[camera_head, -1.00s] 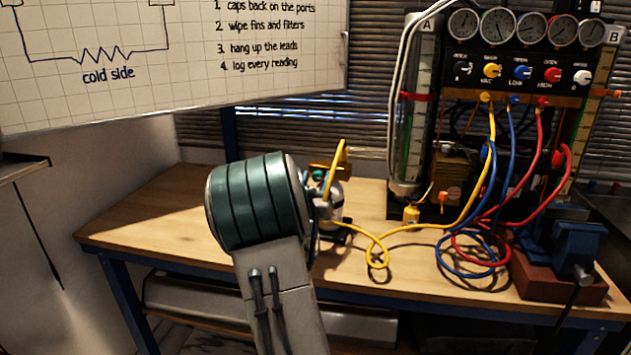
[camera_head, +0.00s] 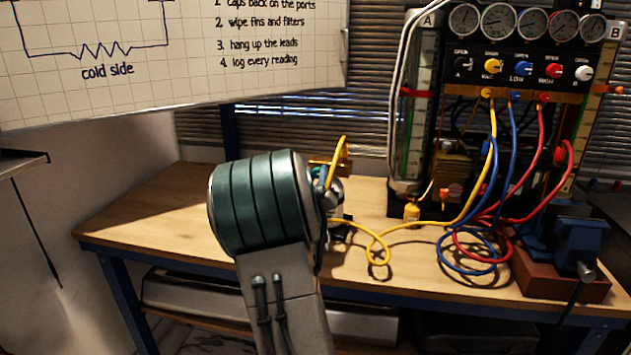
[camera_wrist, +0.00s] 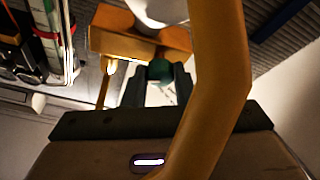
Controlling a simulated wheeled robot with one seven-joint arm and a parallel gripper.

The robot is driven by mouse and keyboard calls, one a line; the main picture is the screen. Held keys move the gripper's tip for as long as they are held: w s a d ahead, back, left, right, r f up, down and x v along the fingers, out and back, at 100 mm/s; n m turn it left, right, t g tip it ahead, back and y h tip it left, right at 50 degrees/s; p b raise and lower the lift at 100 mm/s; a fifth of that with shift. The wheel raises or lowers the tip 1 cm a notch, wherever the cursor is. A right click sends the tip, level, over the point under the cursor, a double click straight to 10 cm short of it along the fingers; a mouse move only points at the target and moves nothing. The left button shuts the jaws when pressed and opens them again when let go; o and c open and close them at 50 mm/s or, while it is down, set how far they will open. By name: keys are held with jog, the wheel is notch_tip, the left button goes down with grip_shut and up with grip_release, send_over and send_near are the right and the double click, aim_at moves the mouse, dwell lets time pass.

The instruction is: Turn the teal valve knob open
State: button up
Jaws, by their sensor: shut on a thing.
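The teal valve knob (camera_wrist: 160,70) shows small in the wrist view, below a brass valve block (camera_wrist: 140,38). My gripper (camera_wrist: 160,84) has its dark fingers on either side of the knob and is shut on it. A thick yellow hose (camera_wrist: 220,80) crosses in front of the wrist camera and hides part of the block. In the head view my green arm housing hides the knob and the fingers. The brass part (camera_head: 318,163) shows just past the arm, beside the arched yellow hose (camera_head: 340,152).
The wooden bench (camera_head: 150,215) is clear at left. A gauge panel (camera_head: 520,70) with coloured knobs stands at right, with yellow, blue and red hoses (camera_head: 480,250) looped before it. A blue vise (camera_head: 582,240) sits at the right end. A whiteboard (camera_head: 180,60) hangs at upper left.

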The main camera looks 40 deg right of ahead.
jog(key=n+y, duration=0.1)
jog(key=n, duration=0.1)
jog(key=n+y, duration=0.1)
jog(key=n, duration=0.2)
jog(key=shift+s+t+b, duration=0.1)
jog(key=shift+t+b, duration=0.2)
jog(key=shift+t, duration=0.1)
jog(key=n+y, duration=0.2)
jog(key=n, duration=0.2)
jog(key=shift+d+r, duration=0.1)
jog(key=shift+r, duration=0.05)
jog(key=n, duration=0.2)
jog(key=n+g+y, duration=0.1)
jog(key=n, duration=0.1)
jog(key=shift+r+n+y+p, duration=0.1)
jog(key=shift+n+y+p, duration=0.2)
jog(key=shift+n+p, duration=0.1)
jog(key=shift+n+g+y+p, duration=0.3)
jog(key=shift+n+g+p, duration=0.1)
jog(key=shift+n, duration=0.9)
jog(key=o, duration=1)
jog(key=shift+s, duration=0.1)
jog(key=p+v, duration=0.1)
jog(key=v, duration=1.2)
jog(key=shift+s+a+p, duration=0.25)
jog(key=shift+a+p, duration=0.05)
jog(key=shift+p, duration=0.05)
